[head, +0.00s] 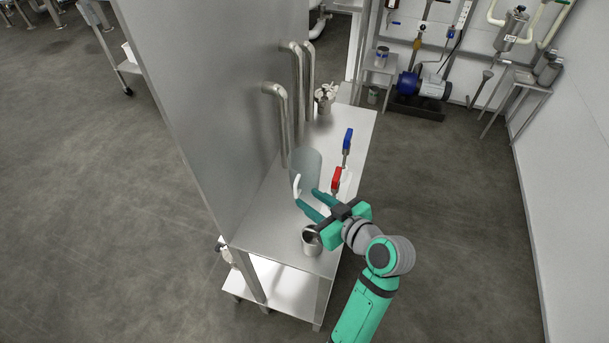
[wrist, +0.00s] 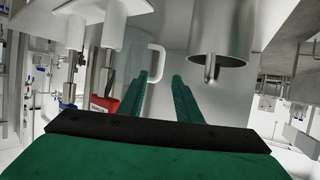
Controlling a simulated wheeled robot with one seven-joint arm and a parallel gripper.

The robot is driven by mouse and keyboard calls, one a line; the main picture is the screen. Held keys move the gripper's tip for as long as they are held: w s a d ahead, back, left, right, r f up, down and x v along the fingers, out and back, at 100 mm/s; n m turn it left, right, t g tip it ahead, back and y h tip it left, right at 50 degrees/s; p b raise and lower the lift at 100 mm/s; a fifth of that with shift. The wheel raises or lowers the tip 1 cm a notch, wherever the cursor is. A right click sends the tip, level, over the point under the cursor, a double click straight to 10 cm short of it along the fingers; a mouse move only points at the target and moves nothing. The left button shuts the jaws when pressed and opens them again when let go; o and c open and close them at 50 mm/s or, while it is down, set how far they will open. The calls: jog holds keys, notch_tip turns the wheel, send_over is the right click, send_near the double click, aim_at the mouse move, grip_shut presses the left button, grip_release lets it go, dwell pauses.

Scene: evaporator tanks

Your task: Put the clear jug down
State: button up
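The clear jug (head: 306,162) appears to stand upright on the steel bench (head: 272,222), beside the tank wall. Its pale handle (head: 297,184) faces the near side. My gripper (head: 306,197) is beside the jug at its handle side, with the two green fingers apart and nothing clamped between them. In the wrist view, the jug (wrist: 136,72) is beyond the fingers, and its handle (wrist: 161,62) lies in line with the gap between the fingertips (wrist: 161,76). I cannot tell whether the handle is inside the gap.
A red-handled valve (head: 336,180) and a blue-handled valve (head: 347,141) are right of the jug. A steel cup (head: 311,240) stands nearer on the bench. Bent steel pipes (head: 283,120) rise behind the jug.

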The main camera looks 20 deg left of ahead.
aim_at(303, 177)
jog(key=shift+x, duration=2.7)
jog(key=shift+c, duration=0.7)
grip_shut()
